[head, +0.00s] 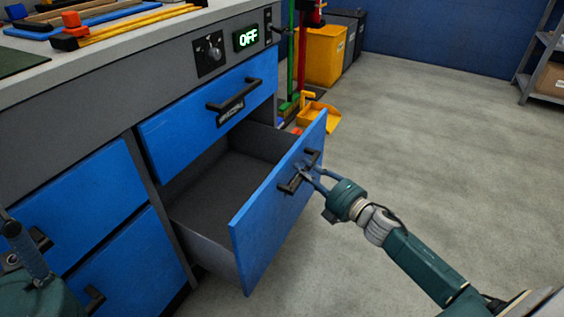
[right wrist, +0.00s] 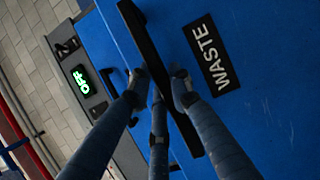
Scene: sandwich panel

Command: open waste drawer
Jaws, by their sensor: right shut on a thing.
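The waste drawer (head: 278,206) is the lower blue drawer of the workbench, and it stands pulled well out. Its grey inside (head: 218,190) shows and looks empty. My right gripper (head: 308,178) is at the black handle (head: 290,184) on its front and is shut on it. In the right wrist view the fingers (right wrist: 160,85) are around the handle bar (right wrist: 150,70), beside a label (right wrist: 211,55) reading WASTE. Part of my left arm shows at the lower left of the head view; its fingertips are not clear.
Above is a shut blue drawer (head: 190,120) with a black handle. Two more blue fronts (head: 80,205) are at the left. A lit OFF display (head: 246,37) and a knob (head: 212,52) are on the bench. The floor (head: 440,130) at the right is clear.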

